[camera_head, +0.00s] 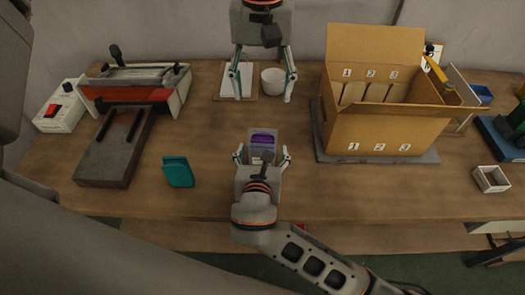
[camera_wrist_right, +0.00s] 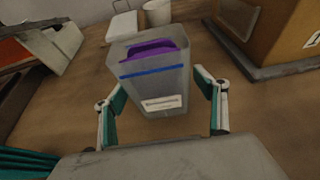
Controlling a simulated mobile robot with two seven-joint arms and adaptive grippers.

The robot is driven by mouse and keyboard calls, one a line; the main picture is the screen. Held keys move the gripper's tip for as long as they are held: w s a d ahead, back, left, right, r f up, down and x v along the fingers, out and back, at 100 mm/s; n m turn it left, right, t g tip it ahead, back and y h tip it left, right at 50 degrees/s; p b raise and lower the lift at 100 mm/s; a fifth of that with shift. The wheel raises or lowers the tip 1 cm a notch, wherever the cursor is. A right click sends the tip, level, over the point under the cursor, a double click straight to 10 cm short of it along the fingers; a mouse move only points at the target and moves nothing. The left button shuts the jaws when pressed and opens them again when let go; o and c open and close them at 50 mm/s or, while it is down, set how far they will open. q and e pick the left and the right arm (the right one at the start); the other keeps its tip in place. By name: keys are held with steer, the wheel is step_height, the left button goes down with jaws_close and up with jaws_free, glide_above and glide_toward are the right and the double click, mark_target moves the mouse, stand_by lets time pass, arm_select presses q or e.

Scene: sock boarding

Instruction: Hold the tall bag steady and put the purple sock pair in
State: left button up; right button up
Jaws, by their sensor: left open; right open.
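The tall bag (camera_head: 262,155) is a grey translucent upright bag on the table; it also shows in the right wrist view (camera_wrist_right: 158,93), with a blue stripe and a white label. The purple sock pair (camera_head: 263,138) is in the bag's mouth, its top showing at the rim in the right wrist view (camera_wrist_right: 150,48). My right gripper (camera_head: 262,158) is open, its fingers to either side of the bag with gaps showing in the wrist view. My left gripper (camera_head: 263,86) is open and empty beyond the bag, above the white cup and pad area.
A white cup (camera_head: 273,81) and a white pad (camera_head: 238,79) lie behind the bag. An open cardboard box (camera_head: 380,132) with numbered compartments stands to the right. A teal object (camera_head: 178,171) lies to the left, near a sealing machine (camera_head: 135,85). The table front is mostly clear.

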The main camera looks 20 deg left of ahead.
steer(key=v, duration=1.2)
